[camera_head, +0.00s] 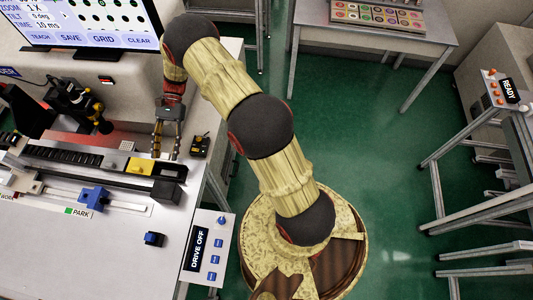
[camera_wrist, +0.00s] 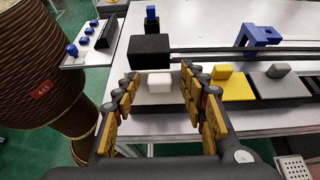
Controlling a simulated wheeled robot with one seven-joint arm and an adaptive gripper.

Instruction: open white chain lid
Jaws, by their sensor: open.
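The white chain lid (camera_wrist: 148,99) is a pale plate with a raised white knob (camera_wrist: 159,82), at the end of the dark chain track. My gripper (camera_wrist: 160,76) is open, with one finger on each side of the knob in the wrist view; I cannot tell whether they touch it. In the head view my gripper (camera_head: 165,155) points down over the track's right end, and its fingers partly hide the lid. A yellow lid (camera_wrist: 240,91) with its own knob sits beside the white one, then a grey lid (camera_wrist: 283,84).
A black block (camera_wrist: 150,50) stands just beyond the white lid. A blue bracket (camera_head: 94,197) rides the rail in front. A small black-and-yellow device (camera_head: 200,146) stands right of my gripper. The "DRIVE OFF" panel (camera_head: 197,249) is at the table's right edge.

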